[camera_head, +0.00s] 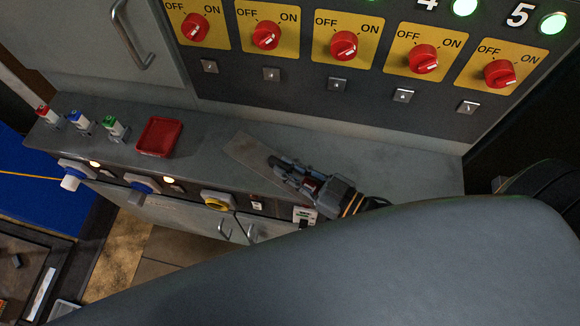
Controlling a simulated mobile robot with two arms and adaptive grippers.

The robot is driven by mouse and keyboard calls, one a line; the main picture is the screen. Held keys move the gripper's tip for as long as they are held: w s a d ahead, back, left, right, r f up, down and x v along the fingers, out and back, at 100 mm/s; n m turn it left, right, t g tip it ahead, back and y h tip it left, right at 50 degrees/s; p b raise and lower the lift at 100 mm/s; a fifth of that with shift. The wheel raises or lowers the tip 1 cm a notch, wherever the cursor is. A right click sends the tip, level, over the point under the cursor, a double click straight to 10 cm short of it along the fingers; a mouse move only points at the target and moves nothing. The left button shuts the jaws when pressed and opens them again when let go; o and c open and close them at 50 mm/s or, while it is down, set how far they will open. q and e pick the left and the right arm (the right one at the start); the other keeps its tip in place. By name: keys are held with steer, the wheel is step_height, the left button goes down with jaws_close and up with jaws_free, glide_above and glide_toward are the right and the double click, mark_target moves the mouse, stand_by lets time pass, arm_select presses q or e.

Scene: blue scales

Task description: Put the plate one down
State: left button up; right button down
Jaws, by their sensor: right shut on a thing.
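A flat, thin grey-brown plate (246,151), which I take for plate one, extends from the front of my right gripper over the grey counter. My right gripper (283,168) is shut on its near part, and the fingers hide some of it. I cannot tell whether the plate touches the counter or is a little above it. My left gripper is not in view.
The counter (400,166) has bare room right of the plate. A red tray (160,137) and red, blue and green-topped items stand at its left. Behind rises a panel with several red OFF/ON knobs (344,45). Knobs and handles line the counter's front.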

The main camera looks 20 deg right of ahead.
steer(key=shift+f, duration=0.15)
steer(key=c, duration=1.3)
jaws_free()
